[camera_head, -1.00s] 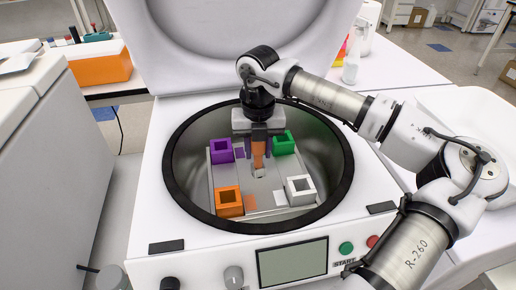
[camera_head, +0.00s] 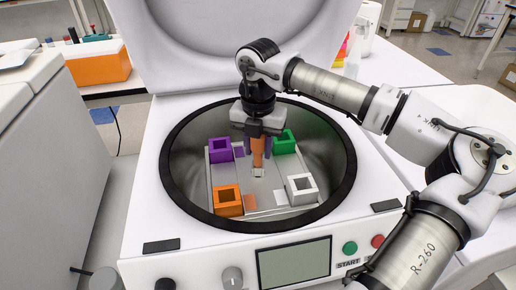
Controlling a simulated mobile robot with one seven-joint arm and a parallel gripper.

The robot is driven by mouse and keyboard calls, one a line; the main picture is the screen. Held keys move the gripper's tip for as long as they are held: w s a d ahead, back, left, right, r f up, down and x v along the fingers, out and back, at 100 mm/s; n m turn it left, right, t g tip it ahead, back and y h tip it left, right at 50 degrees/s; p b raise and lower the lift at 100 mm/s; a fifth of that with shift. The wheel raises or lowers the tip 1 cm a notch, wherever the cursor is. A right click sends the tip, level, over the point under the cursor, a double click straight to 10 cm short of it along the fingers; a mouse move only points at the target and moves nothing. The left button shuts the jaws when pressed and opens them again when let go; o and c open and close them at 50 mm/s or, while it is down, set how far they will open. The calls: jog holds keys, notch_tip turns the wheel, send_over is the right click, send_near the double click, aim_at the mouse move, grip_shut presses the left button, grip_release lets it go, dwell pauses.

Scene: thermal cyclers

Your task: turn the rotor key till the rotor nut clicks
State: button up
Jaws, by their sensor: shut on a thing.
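My gripper (camera_head: 258,140) points down into the centrifuge's round chamber, above the middle of the rotor plate. It is shut on an upright orange piece, apparently the rotor key (camera_head: 258,156). Below the key's lower end is a small pale part (camera_head: 258,172), possibly the rotor nut. I cannot tell whether the key is seated on it. The rotor plate (camera_head: 272,183) carries a purple holder (camera_head: 220,151), a green holder (camera_head: 284,143), an orange holder (camera_head: 228,201) and a white holder (camera_head: 301,189). The fingers partly hide the key.
The chamber's dark rim (camera_head: 175,190) surrounds my gripper, and the raised lid (camera_head: 235,45) stands behind it. The front panel has a screen (camera_head: 293,264), a green button (camera_head: 350,248), a red button (camera_head: 377,241) and a knob (camera_head: 232,277).

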jog(key=shift+d+f, duration=0.1)
dwell(0.3)
jog(key=shift+m+b, duration=0.5)
jog(key=shift+m, duration=0.3)
jog(key=o, duration=1.2)
